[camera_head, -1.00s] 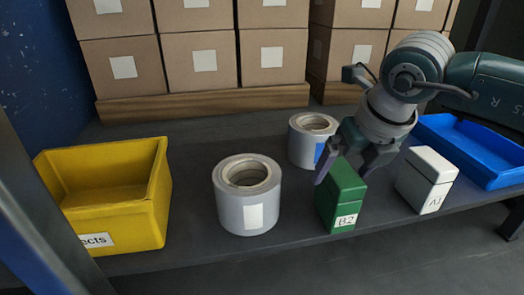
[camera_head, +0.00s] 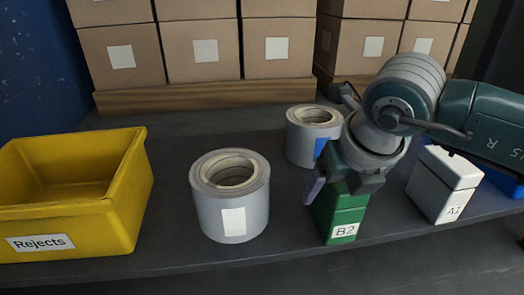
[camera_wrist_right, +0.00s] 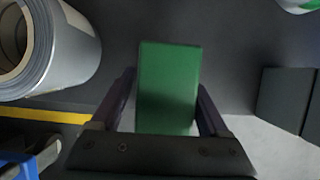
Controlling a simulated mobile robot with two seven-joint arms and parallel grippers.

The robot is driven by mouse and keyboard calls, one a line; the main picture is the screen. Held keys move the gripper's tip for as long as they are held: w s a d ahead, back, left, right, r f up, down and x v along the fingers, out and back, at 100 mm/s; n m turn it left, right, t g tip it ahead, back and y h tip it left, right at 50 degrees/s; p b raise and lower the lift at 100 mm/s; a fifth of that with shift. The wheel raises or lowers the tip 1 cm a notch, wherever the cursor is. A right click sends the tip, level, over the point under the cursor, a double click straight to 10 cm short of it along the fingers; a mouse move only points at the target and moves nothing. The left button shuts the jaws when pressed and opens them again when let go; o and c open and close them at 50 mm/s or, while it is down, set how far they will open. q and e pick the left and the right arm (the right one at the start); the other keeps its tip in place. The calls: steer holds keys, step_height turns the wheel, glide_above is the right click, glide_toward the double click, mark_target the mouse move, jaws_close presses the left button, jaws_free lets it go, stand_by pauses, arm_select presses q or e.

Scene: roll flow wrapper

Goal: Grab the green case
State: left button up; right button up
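The green case (camera_head: 342,220), labelled B2, stands upright on the dark shelf near its front edge. My right gripper (camera_head: 338,190) is above it and reaches down around its top, hiding part of it. In the right wrist view the green case (camera_wrist_right: 168,85) lies between the two fingers of the gripper (camera_wrist_right: 166,100). Narrow gaps show between the fingers and the case, so the gripper is open around it. My left gripper is not in view.
A white case (camera_head: 443,185) labelled A1 stands close on the right, with a blue tray (camera_head: 505,182) behind it. Film rolls stand left (camera_head: 231,205) and behind (camera_head: 308,137). A yellow Rejects bin (camera_head: 120,215) is at the left. Stacked cartons (camera_head: 205,55) line the back.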

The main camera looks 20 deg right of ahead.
steer(key=shift+w+d+r, duration=0.15)
steer(key=shift+w+d, duration=0.15)
steer(key=shift+d, duration=0.1)
steer(key=c, duration=0.4)
steer(key=shift+s+a, duration=0.1)
steer(key=shift+a, duration=0.1)
steer(key=c, duration=0.5)
steer(key=shift+d, duration=0.1)
jaws_close()
